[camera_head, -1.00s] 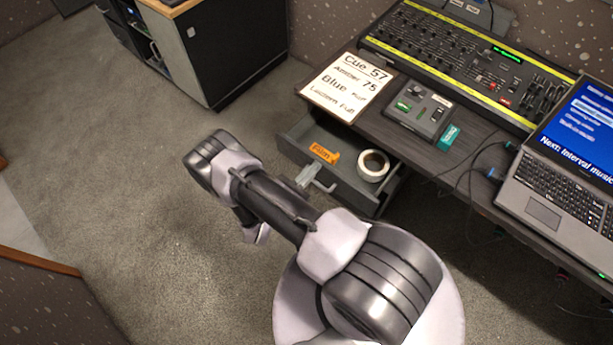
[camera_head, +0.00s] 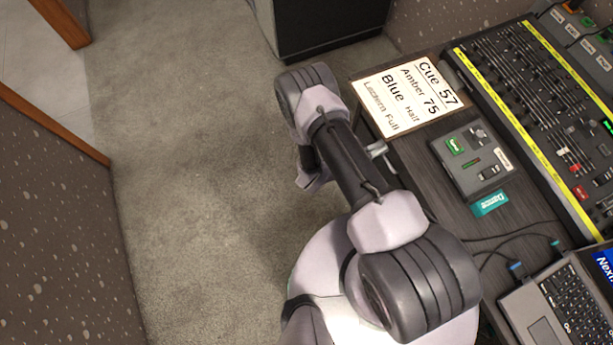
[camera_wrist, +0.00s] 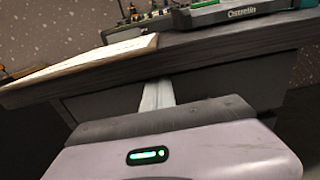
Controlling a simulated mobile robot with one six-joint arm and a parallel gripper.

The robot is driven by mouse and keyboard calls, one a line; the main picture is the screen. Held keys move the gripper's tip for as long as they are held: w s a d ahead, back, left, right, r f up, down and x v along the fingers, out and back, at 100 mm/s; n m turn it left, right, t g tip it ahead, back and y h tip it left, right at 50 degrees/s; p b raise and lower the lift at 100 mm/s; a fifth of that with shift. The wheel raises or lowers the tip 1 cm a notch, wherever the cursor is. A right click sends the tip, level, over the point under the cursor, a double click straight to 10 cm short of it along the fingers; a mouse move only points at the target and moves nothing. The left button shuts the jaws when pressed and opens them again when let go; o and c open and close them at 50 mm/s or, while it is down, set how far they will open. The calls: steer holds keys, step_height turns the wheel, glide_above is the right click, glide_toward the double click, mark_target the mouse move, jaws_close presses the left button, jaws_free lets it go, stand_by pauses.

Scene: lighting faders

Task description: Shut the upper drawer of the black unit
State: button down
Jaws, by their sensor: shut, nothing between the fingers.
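The black unit is the dark desk (camera_head: 410,165), and its drawer front (camera_wrist: 215,88) shows in the wrist view, close below the desk top. No open drawer interior shows in either current view. My arm covers much of the desk's front edge in the head view, so I cannot tell if the drawer is fully flush. My gripper (camera_wrist: 158,96) is shut and empty, its pale fingers pointing at the drawer front and at or very near it. In the head view a small pale piece at the desk edge beside my arm is hard to tell apart as fingers or handle.
On the desk lie a cue sign (camera_head: 408,95), a small control box (camera_head: 470,160), a teal tag (camera_head: 490,203), a fader console (camera_head: 545,110) and a laptop (camera_head: 560,310) with cables. A dark cabinet (camera_head: 330,25) stands beyond. Carpet (camera_head: 200,180) to the left is clear.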

steer(key=shift+w+d+r, duration=0.1)
steer(key=shift+r, duration=0.1)
stand_by(0.5)
steer(key=shift+a+f, duration=0.1)
steer(key=shift+a, duration=0.15)
steer(key=p+v, duration=0.1)
steer(key=v, duration=1.3)
step_height(320, 180, up, 21)
steer(key=s+m+g+y, duration=0.1)
steer(key=m+g+y, duration=0.6)
steer(key=m+g, duration=0.5)
steer(key=s+a+r+m+t+y, duration=0.2)
steer(key=s+r+m+t+y, duration=0.2)
steer(key=r, duration=0.6)
steer(key=s+a+r+m+t+y, duration=0.2)
steer(key=s+r+m+t+y, duration=0.3)
steer(key=r+m, duration=0.5)
steer(key=t+y, duration=0.2)
steer(key=y, duration=0.1)
steer(key=shift+s+a+t, duration=0.15)
steer(key=shift+a+t, duration=0.05)
steer(key=shift+t, duration=0.1)
